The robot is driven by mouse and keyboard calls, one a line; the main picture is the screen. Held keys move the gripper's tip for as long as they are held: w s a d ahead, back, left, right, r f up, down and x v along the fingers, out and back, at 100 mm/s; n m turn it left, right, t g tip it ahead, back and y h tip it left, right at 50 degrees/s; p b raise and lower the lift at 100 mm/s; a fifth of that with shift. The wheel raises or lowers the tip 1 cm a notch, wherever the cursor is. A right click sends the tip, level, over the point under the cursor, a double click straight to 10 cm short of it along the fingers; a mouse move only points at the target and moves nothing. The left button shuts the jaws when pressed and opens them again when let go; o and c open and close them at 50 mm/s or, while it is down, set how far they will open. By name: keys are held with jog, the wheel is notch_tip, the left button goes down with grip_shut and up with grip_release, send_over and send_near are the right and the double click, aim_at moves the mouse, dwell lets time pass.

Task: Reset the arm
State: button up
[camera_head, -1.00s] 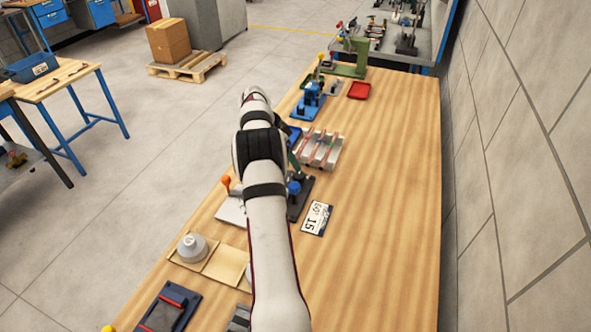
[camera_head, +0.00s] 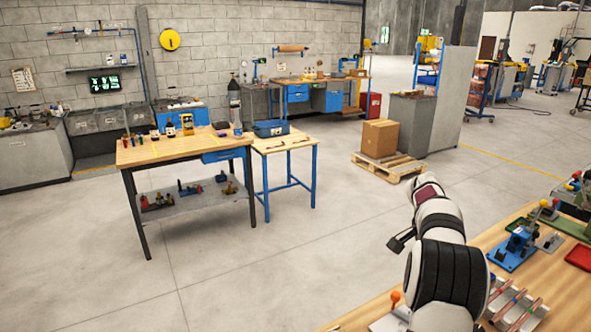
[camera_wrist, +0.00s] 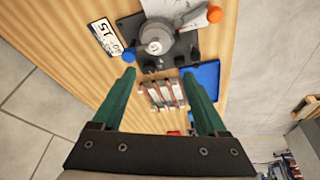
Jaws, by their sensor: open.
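My gripper (camera_wrist: 159,76) is open and empty in the wrist view, with its two green fingers spread apart. It hangs above the wooden bench (camera_wrist: 75,62). Beyond and between the fingertips is a grey rack (camera_wrist: 150,101) holding reddish copper-coloured tubes. Past it is a dark fixture (camera_wrist: 155,45) with a round grey disc. In the head view my arm is at the lower right over the bench; the gripper's fingers cannot be made out there. The tube rack (camera_head: 532,318) shows partly behind the arm.
A blue tray (camera_wrist: 204,74), a blue knob (camera_wrist: 129,57), an orange knob (camera_wrist: 215,14) and a printed card (camera_wrist: 104,38) lie around the fixture. In the head view a blue device (camera_head: 513,250) and red tray (camera_head: 580,257) stand farther along the bench. A separate table (camera_head: 185,150) is across open floor.

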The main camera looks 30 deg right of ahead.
jog(key=w+a+r+n+t+y, duration=0.1)
jog(key=a+r+n, duration=0.25)
jog(key=a, duration=1.05)
jog(key=w+a+r+n+t+y, duration=0.1)
jog(key=a+r+n, duration=0.3)
jog(key=a, duration=1)
jog(key=s+a+f+n+y, duration=0.1)
jog(key=s+a+f+n, duration=0.2)
jog(key=s+a, duration=0.6)
jog(key=s+a+f+n+y, duration=0.2)
jog(key=s+a+f+n, duration=0.1)
jog(key=s+a+n, duration=0.3)
jog(key=s+a, duration=0.2)
jog(key=a, duration=0.2)
jog(key=shift+s+a+f+g, duration=0.15)
jog(key=shift+s+a+g, duration=0.15)
jog(key=shift+s+a, duration=0.1)
jog(key=shift+n, duration=0.25)
